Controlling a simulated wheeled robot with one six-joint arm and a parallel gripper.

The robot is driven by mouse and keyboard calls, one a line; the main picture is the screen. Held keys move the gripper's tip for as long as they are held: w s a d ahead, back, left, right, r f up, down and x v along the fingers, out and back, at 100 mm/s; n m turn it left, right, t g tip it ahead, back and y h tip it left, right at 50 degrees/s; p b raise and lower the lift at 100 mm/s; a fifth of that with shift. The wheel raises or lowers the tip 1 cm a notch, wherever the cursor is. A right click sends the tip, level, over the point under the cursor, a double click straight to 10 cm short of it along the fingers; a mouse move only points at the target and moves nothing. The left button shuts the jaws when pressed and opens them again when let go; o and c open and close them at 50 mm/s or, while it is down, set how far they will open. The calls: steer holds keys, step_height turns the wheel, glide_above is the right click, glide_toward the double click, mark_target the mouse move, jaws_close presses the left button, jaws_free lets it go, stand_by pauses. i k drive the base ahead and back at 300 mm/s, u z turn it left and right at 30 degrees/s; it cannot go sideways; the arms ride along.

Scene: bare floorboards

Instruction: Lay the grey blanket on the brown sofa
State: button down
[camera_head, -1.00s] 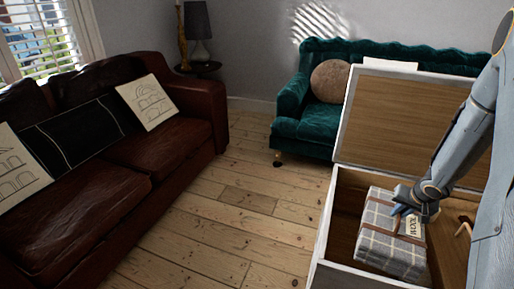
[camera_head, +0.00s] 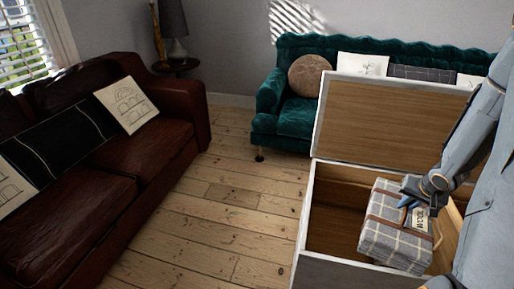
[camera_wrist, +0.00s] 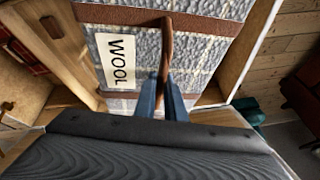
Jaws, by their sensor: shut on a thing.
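The grey plaid blanket (camera_head: 381,238) is a folded bundle with brown straps and a "WOOL" label. It is at the open chest, partly above its front rim, and looks lifted. My gripper (camera_head: 410,203) is shut on the blanket's brown strap handle from above. In the wrist view, the blue fingers (camera_wrist: 166,85) close around the handle, with the plaid blanket (camera_wrist: 215,50) right below. The brown leather sofa (camera_head: 150,150) stands along the left side, well apart from the blanket. The blanket's underside is hidden.
The white-edged wooden chest (camera_head: 303,215) has its lid (camera_head: 390,120) raised at the back. A green sofa (camera_head: 297,118) stands behind it. Bare floorboards (camera_head: 215,215) are clear between sofa and chest.

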mark_target(54, 216)
steer(key=u, duration=1.5)
steer(key=i, duration=2.4)
steer(key=u, duration=2)
